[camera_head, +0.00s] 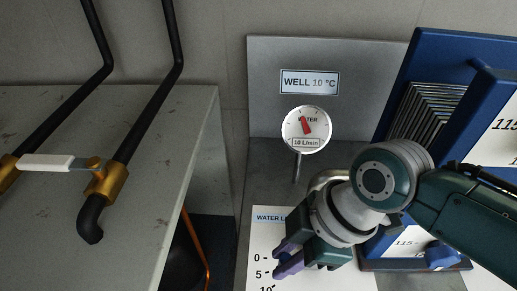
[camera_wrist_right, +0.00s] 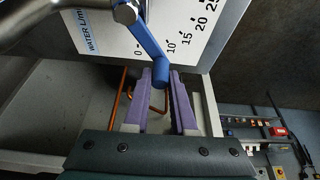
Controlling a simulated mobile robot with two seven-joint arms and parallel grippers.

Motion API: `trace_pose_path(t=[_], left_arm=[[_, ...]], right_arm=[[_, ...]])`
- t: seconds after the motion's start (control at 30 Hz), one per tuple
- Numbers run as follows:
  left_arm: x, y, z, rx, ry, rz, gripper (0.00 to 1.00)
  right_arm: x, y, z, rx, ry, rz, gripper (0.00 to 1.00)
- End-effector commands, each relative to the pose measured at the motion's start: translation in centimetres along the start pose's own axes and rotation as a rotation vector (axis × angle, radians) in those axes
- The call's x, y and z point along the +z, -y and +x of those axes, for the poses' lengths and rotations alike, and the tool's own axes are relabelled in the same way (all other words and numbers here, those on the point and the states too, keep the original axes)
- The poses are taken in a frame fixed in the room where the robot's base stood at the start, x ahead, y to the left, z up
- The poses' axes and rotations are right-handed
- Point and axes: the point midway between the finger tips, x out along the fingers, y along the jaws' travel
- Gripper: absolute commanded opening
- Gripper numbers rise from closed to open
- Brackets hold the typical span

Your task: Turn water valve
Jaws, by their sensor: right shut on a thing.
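The water valve has a blue lever (camera_wrist_right: 148,42) on a metal body (camera_wrist_right: 126,12) in the right wrist view, in front of a white scale plate (camera_wrist_right: 185,25) marked from 0 to 25. The lever slants down, its end near the 10 mark. My right gripper (camera_wrist_right: 161,76) is shut on the lever's lower end with its purple fingers. In the head view my right gripper (camera_head: 287,260) is over the scale plate (camera_head: 268,216) and my wrist hides the valve. The round water gauge (camera_head: 307,129) with a red pointer stands above. My left gripper is not in view.
A blue plate-stack frame (camera_head: 405,72) stands close on the right. A grey bench (camera_head: 150,150) on the left carries black pipes and a brass valve with a white lever (camera_head: 45,163). A copper pipe (camera_head: 193,240) runs beside the bench.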

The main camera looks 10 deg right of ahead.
Motion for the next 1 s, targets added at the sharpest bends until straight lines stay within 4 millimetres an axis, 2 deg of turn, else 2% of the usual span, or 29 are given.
trace_pose_path(t=[0.13,0.4,0.7,0.73,1.0], left_arm=[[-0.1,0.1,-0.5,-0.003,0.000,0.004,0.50],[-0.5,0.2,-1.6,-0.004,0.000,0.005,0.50],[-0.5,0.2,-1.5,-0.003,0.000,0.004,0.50],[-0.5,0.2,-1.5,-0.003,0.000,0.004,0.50],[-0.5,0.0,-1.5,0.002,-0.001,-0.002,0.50]], right_arm=[[-0.2,-0.2,-0.1,0.016,0.001,0.044,0.00],[-0.8,-1.8,0.2,0.112,0.001,0.274,0.00],[-0.8,-2.0,0.3,0.121,0.000,0.294,0.00],[-0.8,-2.0,0.3,0.121,0.000,0.294,0.25],[-0.8,-2.0,0.3,0.121,0.000,0.292,0.55]])
